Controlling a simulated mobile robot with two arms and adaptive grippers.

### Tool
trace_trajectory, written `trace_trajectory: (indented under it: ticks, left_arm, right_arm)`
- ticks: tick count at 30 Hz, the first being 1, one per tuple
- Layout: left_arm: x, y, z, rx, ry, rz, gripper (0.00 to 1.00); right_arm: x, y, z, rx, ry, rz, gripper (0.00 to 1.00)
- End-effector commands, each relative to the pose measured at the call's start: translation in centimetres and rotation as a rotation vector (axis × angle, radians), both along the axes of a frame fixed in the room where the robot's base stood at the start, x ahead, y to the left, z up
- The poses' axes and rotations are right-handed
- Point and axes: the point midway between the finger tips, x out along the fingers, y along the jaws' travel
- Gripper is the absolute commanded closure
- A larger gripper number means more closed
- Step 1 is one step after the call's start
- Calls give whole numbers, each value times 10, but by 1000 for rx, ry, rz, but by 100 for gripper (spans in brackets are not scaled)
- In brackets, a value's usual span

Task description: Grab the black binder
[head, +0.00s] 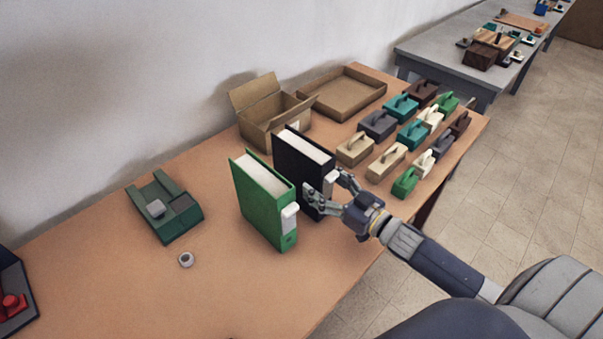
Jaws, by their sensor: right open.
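The black binder (297,165) stands upright on the wooden table, to the right of and behind a green binder (262,203). Its white pages show along the top and a pale label is on its spine. My right gripper (326,187) is open at the spine end of the black binder, one finger on the near side toward the green binder and one on the far side. I cannot tell whether the fingers touch it. My left gripper is not in view.
An open cardboard box (268,118) stands behind the binders, with a shallow tray (343,93) beyond it. Several coloured handled blocks (405,135) fill the table's right side. A green device (165,208) and a small ring (186,260) lie left.

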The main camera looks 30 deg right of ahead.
Motion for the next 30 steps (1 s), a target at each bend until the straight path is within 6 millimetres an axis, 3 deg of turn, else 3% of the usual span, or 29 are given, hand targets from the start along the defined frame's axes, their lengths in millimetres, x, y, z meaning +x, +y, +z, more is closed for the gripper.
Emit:
trace_trajectory:
  ticks: [10,17,26,30]
  left_arm:
    - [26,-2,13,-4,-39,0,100]
    - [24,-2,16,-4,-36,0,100]
    - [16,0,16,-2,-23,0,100]
    - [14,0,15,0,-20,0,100]
  right_arm:
    - [29,7,1,-1,-1,-1,33]
    - [49,15,-1,0,0,-1,33]
    - [51,16,-3,-2,2,0,33]
    - [51,16,-3,-1,2,0,65]
